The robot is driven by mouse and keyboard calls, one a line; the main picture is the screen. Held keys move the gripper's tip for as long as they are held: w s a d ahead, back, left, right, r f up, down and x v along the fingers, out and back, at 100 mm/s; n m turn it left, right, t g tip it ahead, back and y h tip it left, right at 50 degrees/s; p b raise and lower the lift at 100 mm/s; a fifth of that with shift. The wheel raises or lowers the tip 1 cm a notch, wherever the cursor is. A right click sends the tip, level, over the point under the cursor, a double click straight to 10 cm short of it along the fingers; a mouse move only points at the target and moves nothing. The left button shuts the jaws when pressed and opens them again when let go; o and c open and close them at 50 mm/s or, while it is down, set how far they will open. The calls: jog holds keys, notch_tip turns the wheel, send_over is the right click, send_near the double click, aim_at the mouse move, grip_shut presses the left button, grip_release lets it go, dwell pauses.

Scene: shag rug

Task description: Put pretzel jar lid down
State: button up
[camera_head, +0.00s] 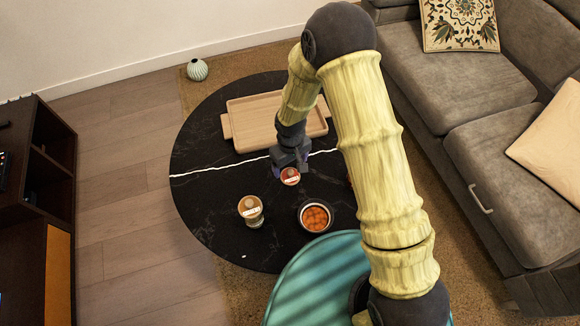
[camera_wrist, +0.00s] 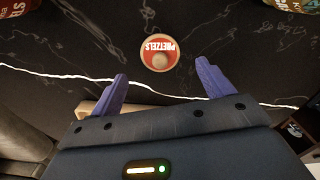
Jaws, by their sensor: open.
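The pretzel jar lid (camera_wrist: 150,60) is a small round disc with a red label reading PRETZELS. It appears to lie flat on the black table and shows just past my fingertips in the wrist view. It also shows in the head view as a red disc (camera_head: 290,177) just below my gripper (camera_head: 288,161). My gripper's two purple fingers (camera_wrist: 162,72) are spread wide with nothing between them. The lid is apart from both fingers.
On the round black table (camera_head: 205,150) stand a lidded jar (camera_head: 251,211) and a round container of orange-brown food (camera_head: 315,217). A wooden tray (camera_head: 250,124) lies behind. A grey sofa (camera_head: 440,85) is at right. The table's left side is clear.

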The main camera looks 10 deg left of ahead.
aim_at(291, 172)
notch_tip(291, 172, up, 7)
jog(key=p, duration=0.1)
jog(key=shift+f, duration=0.2)
dwell(0.5)
jog(key=s+d+r+m+t, duration=0.1)
jog(key=s+d+r+m, duration=0.2)
jog(key=d+r, duration=0.6)
jog(key=s+d+r+m+t, duration=0.1)
jog(key=s+d+r+m, duration=0.3)
jog(key=d+r, duration=0.5)
jog(key=d+m, duration=0.2)
jog(key=d, duration=0.5)
jog(key=shift+d+r+t, duration=0.25)
jog(key=shift+t, duration=0.05)
jog(key=shift+s, duration=0.1)
